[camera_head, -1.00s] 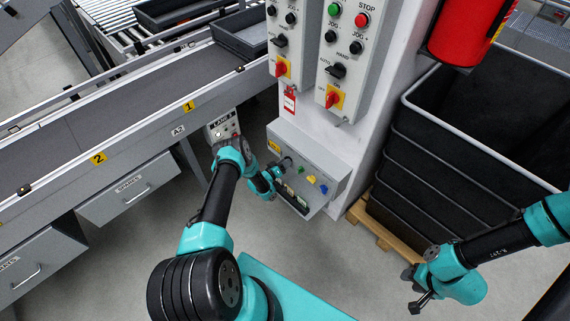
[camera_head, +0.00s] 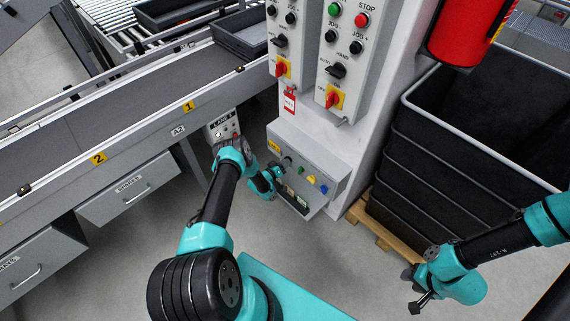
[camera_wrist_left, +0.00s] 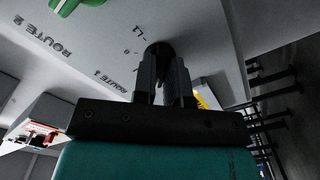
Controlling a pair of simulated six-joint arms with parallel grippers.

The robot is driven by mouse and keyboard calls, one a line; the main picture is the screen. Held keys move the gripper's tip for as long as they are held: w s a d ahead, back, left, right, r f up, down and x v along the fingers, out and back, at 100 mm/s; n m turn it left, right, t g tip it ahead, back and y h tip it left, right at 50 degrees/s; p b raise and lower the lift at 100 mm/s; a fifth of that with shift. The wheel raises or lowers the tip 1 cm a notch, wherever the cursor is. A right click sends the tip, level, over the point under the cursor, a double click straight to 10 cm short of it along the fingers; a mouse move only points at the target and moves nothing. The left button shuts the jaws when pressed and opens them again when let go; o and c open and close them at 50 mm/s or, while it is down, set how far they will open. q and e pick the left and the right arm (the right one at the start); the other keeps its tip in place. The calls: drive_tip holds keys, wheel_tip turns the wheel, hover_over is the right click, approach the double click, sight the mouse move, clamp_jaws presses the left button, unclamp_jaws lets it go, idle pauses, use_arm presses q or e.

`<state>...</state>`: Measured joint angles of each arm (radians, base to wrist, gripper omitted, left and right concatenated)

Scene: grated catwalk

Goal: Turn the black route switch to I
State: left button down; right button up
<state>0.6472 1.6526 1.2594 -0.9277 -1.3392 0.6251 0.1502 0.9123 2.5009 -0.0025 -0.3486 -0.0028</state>
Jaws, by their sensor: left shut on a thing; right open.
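The black route switch (camera_wrist_left: 158,49) sits on a light grey panel in the left wrist view, beside the printed words ROUTE 1. My left gripper (camera_wrist_left: 162,72) is shut on it, with one finger on each side. The fingers hide much of the knob, and I cannot tell which mark it points to. In the head view my left gripper (camera_head: 282,168) is at the left end of the low sloped box (camera_head: 335,168) on the pillar. My right gripper (camera_head: 415,293) is open and empty over the floor at the lower right.
Green (camera_head: 300,169), yellow (camera_head: 311,179) and blue (camera_head: 323,190) knobs line the same box to the right. Black crates (camera_head: 420,180) on a pallet stand at right. The conveyor (camera_head: 130,120) runs along the left.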

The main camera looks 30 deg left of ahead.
use_arm(q)
drive_tip(key=shift+m, duration=4.3)
drive_tip(key=c, duration=1.2)
unclamp_jaws()
drive_tip(key=shift+o, duration=0.2)
drive_tip(key=v, duration=1.7)
drive_tip(key=shift+s+a, duration=0.2)
